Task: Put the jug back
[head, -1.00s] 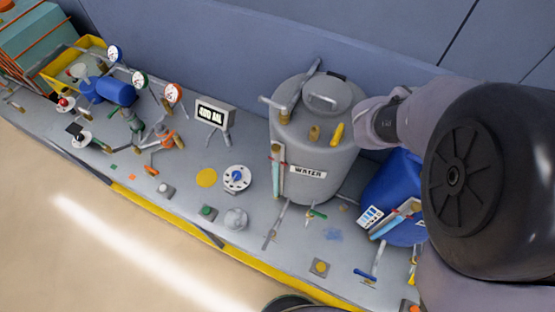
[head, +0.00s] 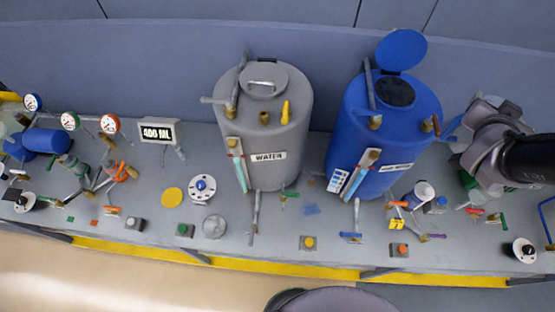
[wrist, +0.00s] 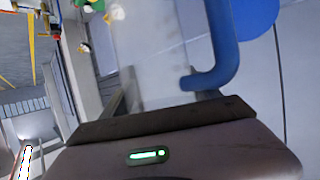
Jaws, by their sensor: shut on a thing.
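The jug (wrist: 150,50) is a clear, see-through vessel with a blue handle (wrist: 225,50), close in front of the wrist camera and tilted in that view. My gripper (wrist: 165,122) is shut on it, though the exact contact is hard to see. In the head view my gripper (head: 478,140) is at the right, beside the blue tank and above the bench. A bit of blue (head: 449,130) shows at its left side, likely part of the jug; the rest is hidden or too faint to make out.
The blue tank (head: 345,150) has its round lid (head: 401,50) open upward. The grey WATER tank (head: 270,180) stands left of it. A display (head: 158,131) reads 400 ML. Valves and small bottles crowd the bench below my gripper.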

